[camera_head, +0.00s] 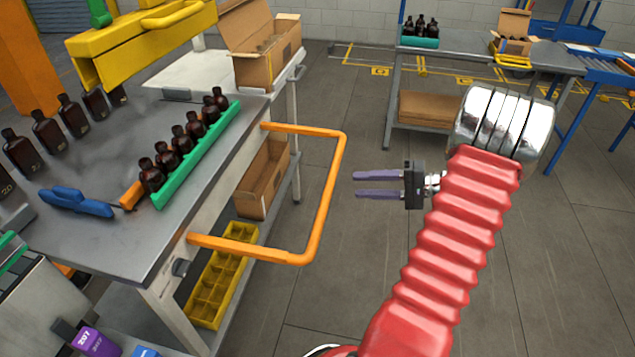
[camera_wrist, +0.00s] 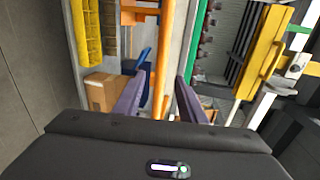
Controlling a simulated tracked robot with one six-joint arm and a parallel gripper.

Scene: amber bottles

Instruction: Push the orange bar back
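The orange bar (camera_head: 324,195) is a U-shaped rail standing out from the front of the grey workbench (camera_head: 112,226). Its two arms meet the bench edge and its long outer part faces my gripper (camera_head: 355,184). My gripper has two purple fingers, parallel and apart, with nothing between them. In the head view they point left at the bar's outer part, with a small gap showing between tips and bar. In the wrist view the bar (camera_wrist: 163,60) runs upright between the fingertips of my gripper (camera_wrist: 161,76); whether they touch it cannot be told.
Amber bottles stand on the bench, several along a green rack (camera_head: 200,155). A blue tool (camera_head: 77,202) lies there. A yellow divided bin (camera_head: 220,285) and a cardboard box (camera_head: 262,175) sit below. Another bench (camera_head: 490,55) stands at back right. The floor around my gripper is clear.

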